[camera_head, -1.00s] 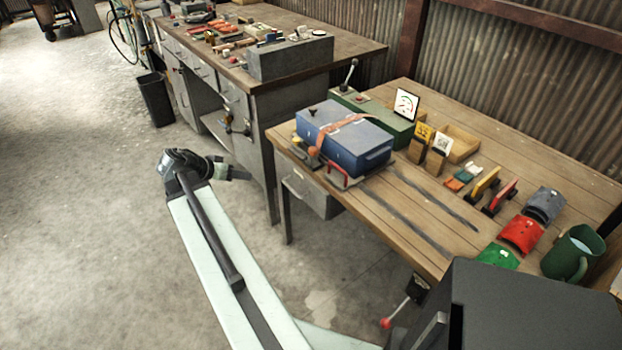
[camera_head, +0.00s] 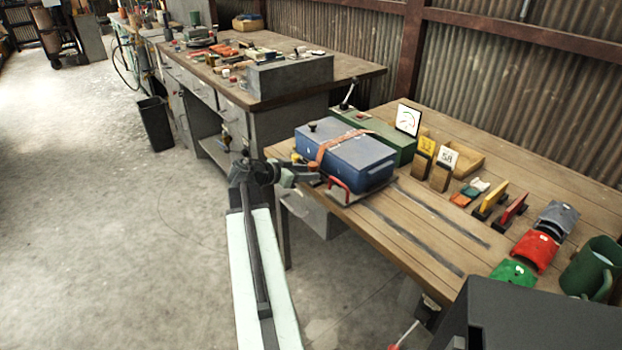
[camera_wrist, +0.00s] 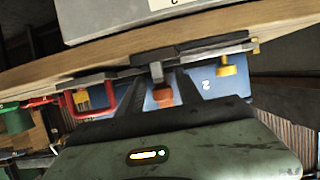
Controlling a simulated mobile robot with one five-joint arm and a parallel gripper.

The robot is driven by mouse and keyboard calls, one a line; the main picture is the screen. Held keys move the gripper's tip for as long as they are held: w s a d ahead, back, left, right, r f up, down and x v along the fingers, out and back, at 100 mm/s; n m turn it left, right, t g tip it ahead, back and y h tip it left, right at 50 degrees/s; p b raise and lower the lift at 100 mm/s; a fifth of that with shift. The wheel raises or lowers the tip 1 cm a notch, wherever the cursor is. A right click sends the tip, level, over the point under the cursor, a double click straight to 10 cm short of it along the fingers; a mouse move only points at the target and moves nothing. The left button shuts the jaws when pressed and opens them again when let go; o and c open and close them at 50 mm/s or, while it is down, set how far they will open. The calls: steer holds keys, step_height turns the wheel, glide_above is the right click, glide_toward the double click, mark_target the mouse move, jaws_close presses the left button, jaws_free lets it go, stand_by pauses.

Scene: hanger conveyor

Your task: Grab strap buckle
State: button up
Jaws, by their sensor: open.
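A blue case (camera_head: 350,158) lies near the front left of the wooden table, with an orange strap (camera_head: 325,148) across its lid. My gripper (camera_head: 314,179) is at the table's front edge, before the case, and covers the strap's lower end in the head view. In the wrist view, which is upside down, my gripper (camera_wrist: 160,92) is open. An orange piece (camera_wrist: 162,96), apparently the strap buckle, appears between its two dark fingers. I cannot tell the depth between them. The blue case also shows behind it (camera_wrist: 211,84).
A red handle (camera_head: 340,185) stands close right of my gripper; it also shows in the wrist view (camera_wrist: 75,102). A yellow knob (camera_wrist: 228,68) is on the other side. The table edge (camera_wrist: 100,55) is very close. A green box (camera_head: 390,140) stands behind the case.

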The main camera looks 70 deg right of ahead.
mark_target(311, 164)
steer(key=shift+x, duration=1.15)
steer(key=shift+c, duration=0.3)
jaws_close()
steer(key=shift+r, duration=0.1)
step_height(311, 164, up, 10)
steer(key=p, duration=1)
steer(key=shift+w+r, duration=0.1)
steer(key=shift+r, duration=0.05)
